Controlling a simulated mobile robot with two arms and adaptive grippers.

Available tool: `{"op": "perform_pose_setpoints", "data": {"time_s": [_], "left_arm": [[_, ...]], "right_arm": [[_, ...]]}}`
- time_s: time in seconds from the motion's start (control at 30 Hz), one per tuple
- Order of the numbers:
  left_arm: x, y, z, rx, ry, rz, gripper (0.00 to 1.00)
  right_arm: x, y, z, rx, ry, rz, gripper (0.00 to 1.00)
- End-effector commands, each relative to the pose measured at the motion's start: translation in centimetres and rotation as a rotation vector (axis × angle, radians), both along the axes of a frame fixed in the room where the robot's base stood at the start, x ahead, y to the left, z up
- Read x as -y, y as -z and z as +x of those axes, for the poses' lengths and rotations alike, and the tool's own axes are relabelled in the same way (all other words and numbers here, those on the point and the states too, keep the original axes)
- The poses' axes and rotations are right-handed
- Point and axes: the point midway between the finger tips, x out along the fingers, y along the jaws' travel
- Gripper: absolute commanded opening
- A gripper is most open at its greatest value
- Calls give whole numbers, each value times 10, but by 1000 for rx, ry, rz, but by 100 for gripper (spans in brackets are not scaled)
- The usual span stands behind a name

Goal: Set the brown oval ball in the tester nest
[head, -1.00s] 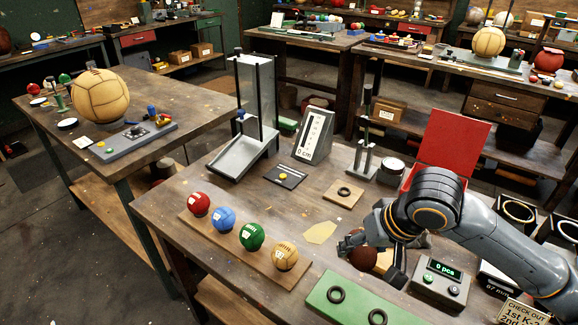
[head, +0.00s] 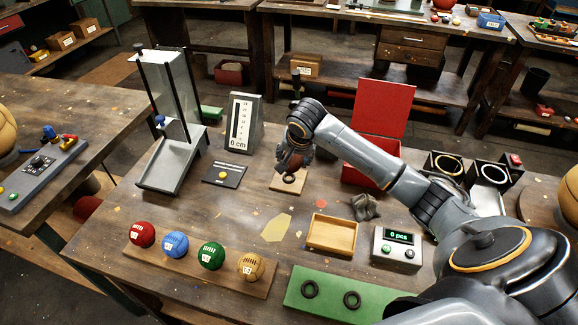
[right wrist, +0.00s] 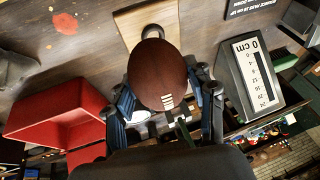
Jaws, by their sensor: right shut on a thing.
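The brown oval ball (right wrist: 158,72) is between the fingers of my right gripper (right wrist: 165,98), with its pale lacing marks showing in the right wrist view. In the head view the gripper (head: 294,160) mostly covers the ball. The tester nest is a light wooden block (head: 284,186) with a dark ring (head: 289,179) on it. The ball is at the far side of the ring in the head view and seems to be just above it; contact cannot be told. In the wrist view the block (right wrist: 130,28) is partly hidden behind the ball. My left gripper is not in view.
A height gauge marked 0 cm (head: 243,123) and a metal stand (head: 168,160) are left of the nest. A red open box (head: 374,165) is to its right. An empty wooden tray (head: 331,249) and several small balls on a board (head: 187,263) are nearer the front.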

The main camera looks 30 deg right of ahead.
Motion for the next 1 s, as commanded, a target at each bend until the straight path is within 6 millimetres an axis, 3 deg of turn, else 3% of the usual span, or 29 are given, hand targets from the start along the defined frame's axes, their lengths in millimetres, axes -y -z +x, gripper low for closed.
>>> {"op": "perform_pose_setpoints", "data": {"time_s": [0.2, 0.37, 0.6, 1.0], "left_arm": [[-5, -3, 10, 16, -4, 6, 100], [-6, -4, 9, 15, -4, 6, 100], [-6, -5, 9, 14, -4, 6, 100], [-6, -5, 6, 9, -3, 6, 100]], "right_arm": [[6, 31, 25, 0, -1, 1, 20], [8, 40, 32, 1, 0, 1, 20], [9, 71, 34, 0, -2, -1, 20], [9, 76, 33, -1, -2, 0, 20]]}}
